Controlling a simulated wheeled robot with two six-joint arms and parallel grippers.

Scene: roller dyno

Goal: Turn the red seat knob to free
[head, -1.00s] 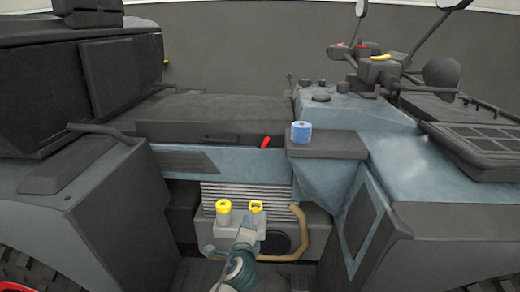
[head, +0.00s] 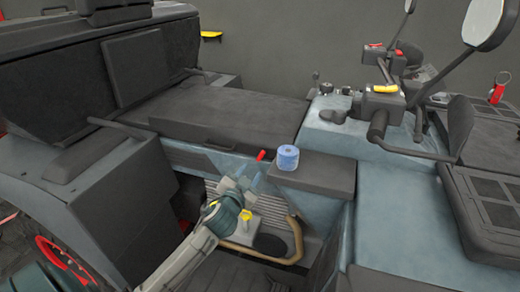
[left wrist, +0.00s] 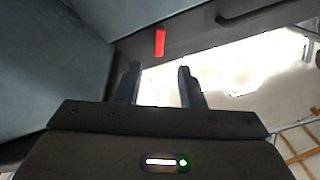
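The red seat knob (head: 261,155) is a small red lever on the front side of the seat base, below the dark seat cushion. It also shows in the left wrist view (left wrist: 160,42), upright and just beyond my fingertips. My left gripper (head: 246,176) is below and slightly left of the knob in the head view. In the left wrist view my left gripper (left wrist: 159,72) has its two fingers apart with nothing between them, and the knob stands ahead of the gap, apart from both. My right gripper is in neither current view.
A blue roll (head: 286,158) stands on a dark ledge (head: 328,176) just right of the knob. The dark seat cushion (head: 235,108) is above and behind.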

